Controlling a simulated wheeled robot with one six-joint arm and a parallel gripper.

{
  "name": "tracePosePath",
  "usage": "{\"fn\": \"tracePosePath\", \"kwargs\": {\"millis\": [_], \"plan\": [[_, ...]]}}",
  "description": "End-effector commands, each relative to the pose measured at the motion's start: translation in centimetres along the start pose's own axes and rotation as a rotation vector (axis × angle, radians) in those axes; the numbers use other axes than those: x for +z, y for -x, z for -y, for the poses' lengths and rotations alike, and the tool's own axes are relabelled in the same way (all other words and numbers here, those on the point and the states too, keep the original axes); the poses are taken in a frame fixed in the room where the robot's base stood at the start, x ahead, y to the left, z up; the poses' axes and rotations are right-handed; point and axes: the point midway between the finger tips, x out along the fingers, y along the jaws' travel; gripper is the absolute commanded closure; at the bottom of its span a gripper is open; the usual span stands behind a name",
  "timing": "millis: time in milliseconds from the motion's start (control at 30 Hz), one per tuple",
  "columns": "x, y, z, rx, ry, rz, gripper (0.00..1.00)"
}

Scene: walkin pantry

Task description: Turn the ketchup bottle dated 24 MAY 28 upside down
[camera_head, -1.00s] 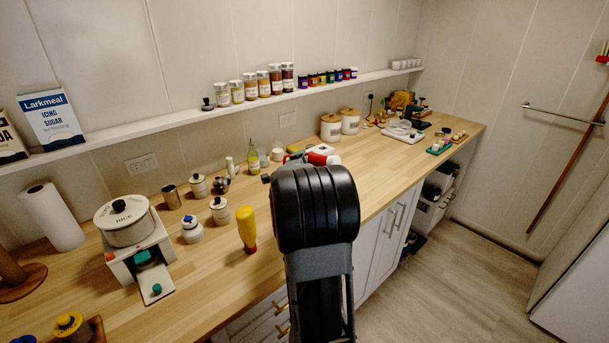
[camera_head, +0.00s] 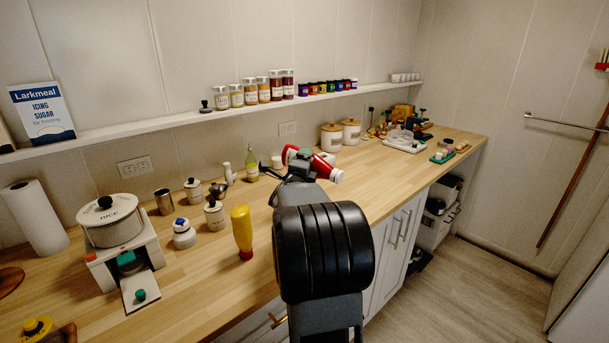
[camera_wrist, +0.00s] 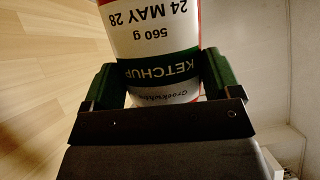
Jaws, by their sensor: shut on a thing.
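The ketchup bottle (camera_head: 322,167) is red with a pale end pointing right and slightly down. It lies on its side in my gripper (camera_head: 299,165), apparently above the counter. In the wrist view, my gripper (camera_wrist: 160,76) is shut on the bottle (camera_wrist: 155,35), with a green pad on each side. Its white label reads "24 MAY 28", "560 g" and "KETCHUP" on a dark green band, inverted in that view. My arm hides part of the counter below the bottle.
A yellow bottle (camera_head: 242,230) stands cap-down on the wooden counter (camera_head: 205,265), left of my arm. Small jars (camera_head: 214,214) and a green-yellow bottle (camera_head: 252,164) stand behind it. Lidded canisters (camera_head: 331,137) stand behind the ketchup.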

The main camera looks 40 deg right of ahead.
Motion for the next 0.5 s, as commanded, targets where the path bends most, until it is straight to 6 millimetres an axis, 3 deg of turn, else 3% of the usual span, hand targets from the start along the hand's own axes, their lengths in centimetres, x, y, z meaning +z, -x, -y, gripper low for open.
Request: {"fn": "tracePosePath", "kwargs": {"millis": [500], "plan": [[0.00, 0.05, -0.21, -0.145, -0.388, 0.003, 0.57]]}}
